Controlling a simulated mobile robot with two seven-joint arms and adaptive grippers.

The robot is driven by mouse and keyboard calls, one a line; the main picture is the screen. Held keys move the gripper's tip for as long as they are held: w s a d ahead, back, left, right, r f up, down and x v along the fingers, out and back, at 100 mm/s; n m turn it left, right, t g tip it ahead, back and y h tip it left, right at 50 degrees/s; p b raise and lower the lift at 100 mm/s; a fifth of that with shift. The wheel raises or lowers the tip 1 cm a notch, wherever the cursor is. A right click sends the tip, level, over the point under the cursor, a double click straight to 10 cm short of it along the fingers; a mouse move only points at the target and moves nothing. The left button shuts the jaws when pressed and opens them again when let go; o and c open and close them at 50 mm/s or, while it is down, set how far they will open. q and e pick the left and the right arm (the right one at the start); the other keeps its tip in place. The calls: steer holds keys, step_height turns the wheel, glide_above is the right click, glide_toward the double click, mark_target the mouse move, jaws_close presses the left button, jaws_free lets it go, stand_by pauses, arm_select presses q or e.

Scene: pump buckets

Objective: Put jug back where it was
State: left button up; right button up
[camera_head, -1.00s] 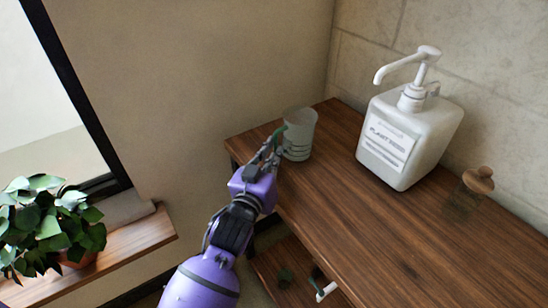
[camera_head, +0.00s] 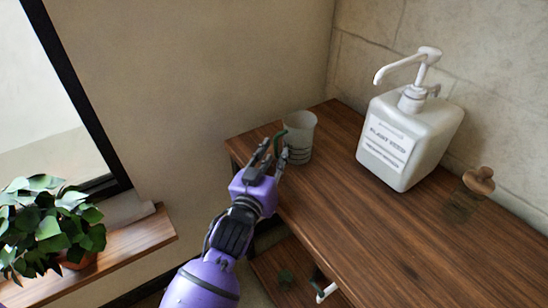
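The jug (camera_head: 301,140) is a pale, cup-shaped vessel with dark marks low on its side and a green handle. It stands upright on the wooden shelf top, near its far left corner. My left gripper (camera_head: 273,152) is at the handle side of the jug, to its left. Its two dark fingers are spread apart, around or beside the handle; I cannot tell which. The fingers partly hide the handle. My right gripper is out of view.
A white pump bottle (camera_head: 408,135) with a label stands on the wooden shelf (camera_head: 370,220), right of the jug. A small glass jar with a wooden stopper (camera_head: 479,181) stands further right. A potted plant (camera_head: 50,225) sits on the window sill (camera_head: 130,248) at left.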

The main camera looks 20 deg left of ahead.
arm_select(q)
steer(key=s, duration=1.2)
steer(key=s+a+f+g, duration=0.1)
steer(key=s+f+g, duration=0.2)
steer(key=s+f, duration=0.5)
steer(key=s+a+f+g, duration=0.15)
steer(key=s+f, duration=0.35)
steer(key=f, duration=0.5)
steer(key=s+f+g, duration=0.3)
steer(key=s+f, duration=0.3)
steer(key=s, duration=0.6)
steer(key=s+f+m+g, duration=0.1)
steer(key=s+f+g, duration=0.2)
steer(key=s, duration=0.8)
step_height(320, 180, down, 3)
steer(key=shift+s+d+r+m+g, duration=0.1)
steer(key=shift+s+d+m+g, duration=0.05)
steer(key=shift+s+m+g, duration=0.2)
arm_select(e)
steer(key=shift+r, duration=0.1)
